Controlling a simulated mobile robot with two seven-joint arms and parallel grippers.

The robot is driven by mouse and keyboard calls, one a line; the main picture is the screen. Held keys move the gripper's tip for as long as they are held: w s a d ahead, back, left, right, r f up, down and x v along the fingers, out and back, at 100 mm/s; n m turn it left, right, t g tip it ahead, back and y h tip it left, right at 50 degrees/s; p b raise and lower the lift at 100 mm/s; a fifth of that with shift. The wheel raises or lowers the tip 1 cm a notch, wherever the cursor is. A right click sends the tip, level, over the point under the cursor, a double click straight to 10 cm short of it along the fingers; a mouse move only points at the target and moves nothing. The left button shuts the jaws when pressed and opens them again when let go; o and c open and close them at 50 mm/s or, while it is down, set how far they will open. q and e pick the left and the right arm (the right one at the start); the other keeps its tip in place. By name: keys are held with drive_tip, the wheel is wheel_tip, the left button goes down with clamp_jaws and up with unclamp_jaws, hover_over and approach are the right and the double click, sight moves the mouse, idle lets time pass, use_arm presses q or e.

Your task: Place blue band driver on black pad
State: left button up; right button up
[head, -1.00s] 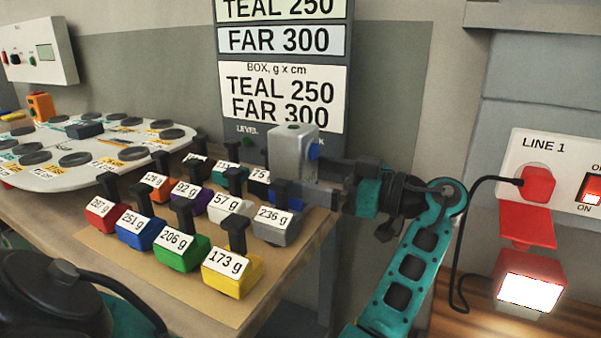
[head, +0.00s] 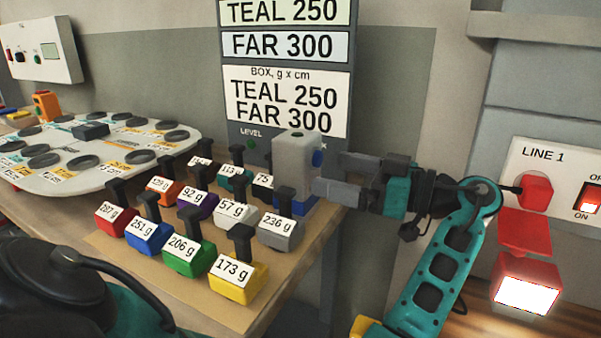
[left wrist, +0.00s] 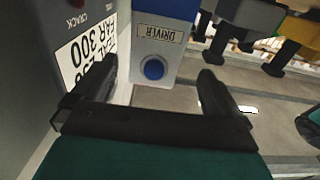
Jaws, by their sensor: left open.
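The blue band driver (head: 297,160) is a grey upright box with a blue band at its foot and a blue side button. It stands upright at the table's far right corner, behind the weights. The left wrist view shows its DRIVER label and blue button (left wrist: 153,68) straight ahead, between the fingers. My left gripper (head: 332,175) is open and empty, just right of the driver; its fingers (left wrist: 155,85) look clear of it. I cannot make out a black pad under the driver; its foot is partly hidden by the 236 g weight. My right gripper is not in view.
Several coloured labelled weights with black handles, such as the yellow one (head: 238,277), crowd the table in front of the driver. A white board (head: 75,165) with dark round pads lies left. A sign panel (head: 285,95) rises behind. A red-plugged LINE 1 box (head: 545,155) is right.

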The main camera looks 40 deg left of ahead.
sight(314, 167)
use_arm(q)
drive_tip(key=x, duration=0.8)
drive_tip(key=shift+w+a+f, duration=0.2)
drive_tip(key=shift+a, duration=0.1)
drive_tip(key=c, duration=1.1)
drive_tip(key=shift+c, duration=1.3)
drive_tip(key=shift+r, duration=0.15)
